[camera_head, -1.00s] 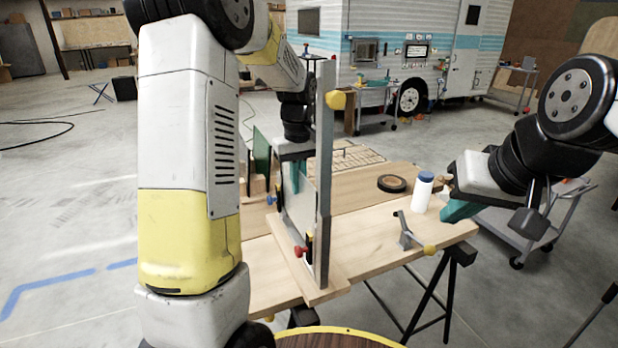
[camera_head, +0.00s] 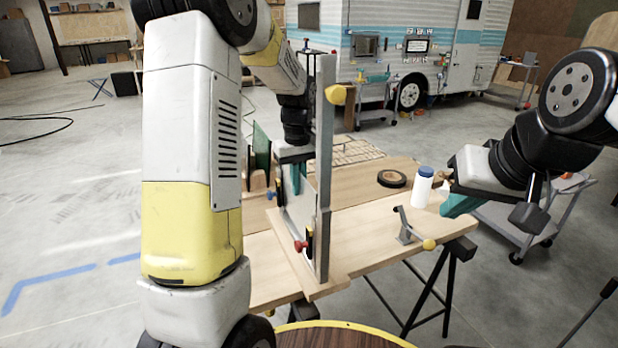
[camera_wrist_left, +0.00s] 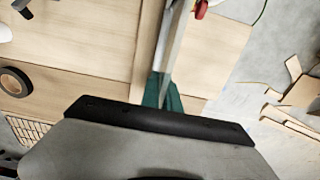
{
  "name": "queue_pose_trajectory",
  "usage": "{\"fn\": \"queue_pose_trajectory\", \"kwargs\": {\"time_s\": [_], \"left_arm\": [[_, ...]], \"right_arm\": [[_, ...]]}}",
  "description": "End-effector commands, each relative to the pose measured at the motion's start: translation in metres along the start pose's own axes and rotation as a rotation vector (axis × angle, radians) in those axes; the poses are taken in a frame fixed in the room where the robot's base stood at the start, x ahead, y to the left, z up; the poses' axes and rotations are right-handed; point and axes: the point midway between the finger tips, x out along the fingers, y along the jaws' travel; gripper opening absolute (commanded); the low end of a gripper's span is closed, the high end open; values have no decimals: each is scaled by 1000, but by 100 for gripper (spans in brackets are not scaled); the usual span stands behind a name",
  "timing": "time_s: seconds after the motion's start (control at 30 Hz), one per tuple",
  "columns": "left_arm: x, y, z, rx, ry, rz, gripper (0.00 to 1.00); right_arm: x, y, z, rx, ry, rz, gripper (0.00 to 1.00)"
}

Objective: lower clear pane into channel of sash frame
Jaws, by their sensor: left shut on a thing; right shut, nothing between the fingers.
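The grey sash frame (camera_head: 324,165) stands upright on a wooden board on the workbench, its near post toward me. My left gripper (camera_head: 297,178), with teal fingers, is behind the post and shut on the clear pane (camera_head: 303,208). The pane hangs upright and looks pale and see-through; its lower edge and the channel are hard to make out. In the left wrist view the left gripper's teal fingertips (camera_wrist_left: 162,92) grip the pane (camera_wrist_left: 183,45), seen nearly edge-on.
Red-knobbed clamp (camera_head: 300,246) sits at the frame's foot. A white bottle (camera_head: 422,188), black tape roll (camera_head: 391,179) and a yellow-tipped clamp (camera_head: 408,232) occupy the bench's right. A green panel (camera_head: 261,150) stands in a rack behind.

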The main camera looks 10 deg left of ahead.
Motion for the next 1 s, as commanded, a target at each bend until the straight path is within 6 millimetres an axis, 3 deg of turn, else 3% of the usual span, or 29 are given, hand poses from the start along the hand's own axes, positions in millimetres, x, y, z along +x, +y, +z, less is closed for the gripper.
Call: {"fn": "queue_pose_trajectory", "kwargs": {"time_s": [1.0], "left_arm": [[20, 0, 0, 0, 1, 1, 0]], "right_arm": [[0, 0, 0, 0, 0, 0, 0]]}}
